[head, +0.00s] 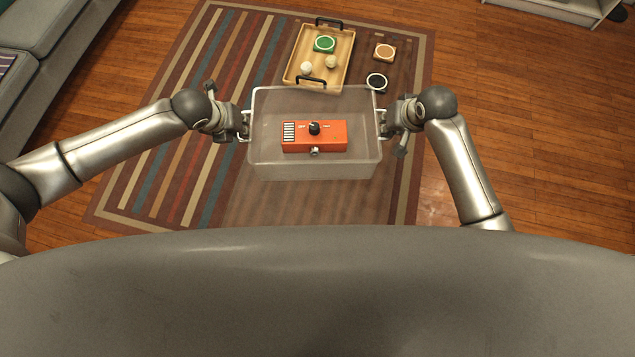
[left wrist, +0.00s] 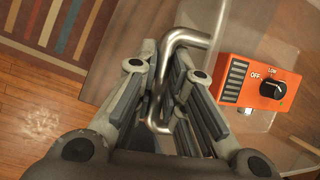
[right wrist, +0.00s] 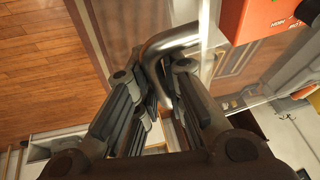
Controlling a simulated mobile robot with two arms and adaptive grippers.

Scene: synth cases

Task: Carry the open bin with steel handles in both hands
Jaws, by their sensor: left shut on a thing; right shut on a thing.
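The open bin (head: 265,157) is clear, frosted plastic with a steel handle at each end. It is held between my two arms in the head view, in front of my body. An orange box with a black knob (head: 330,139) lies inside it. My left gripper (head: 243,122) is shut on the left steel handle, which shows in the left wrist view (left wrist: 184,38). My right gripper (head: 386,122) is shut on the right steel handle, seen in the right wrist view (right wrist: 168,42). The bin looks roughly level.
A wooden tray (head: 342,72) with black handles lies beyond the bin, holding a green piece (head: 324,44) and two pale balls. An orange-brown piece (head: 384,52) and a black round piece (head: 377,82) lie beside it. A striped rug (head: 150,170) covers the floor; a grey sofa (head: 50,60) stands left. Wooden floor at right is clear.

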